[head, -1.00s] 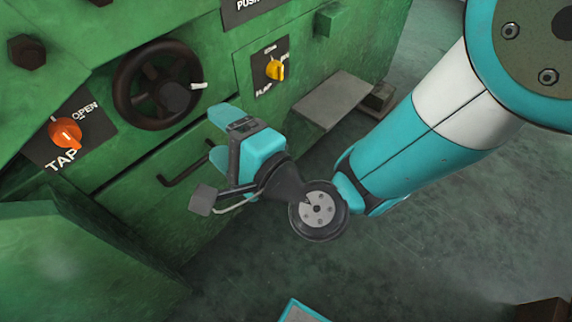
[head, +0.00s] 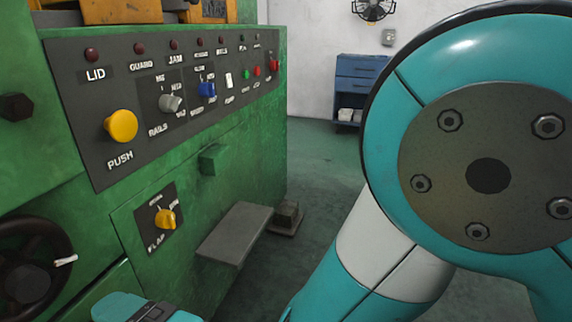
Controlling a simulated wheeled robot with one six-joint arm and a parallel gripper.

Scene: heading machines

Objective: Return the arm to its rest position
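My teal and white arm fills the right side of the head view, with a large round joint close to the camera. The top of my gripper (head: 150,310) just shows at the bottom edge, in front of the green machine's lower front. Its fingertips are cut off or hidden, so I cannot tell whether it is open or shut. Nothing is seen held in it.
The green machine (head: 245,150) stands on the left, with a control panel of knobs, a yellow push button (head: 121,125), a yellow flap knob (head: 165,218) and a black handwheel (head: 30,275). A grey step (head: 233,232) juts out. A blue cabinet (head: 359,80) stands behind open floor.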

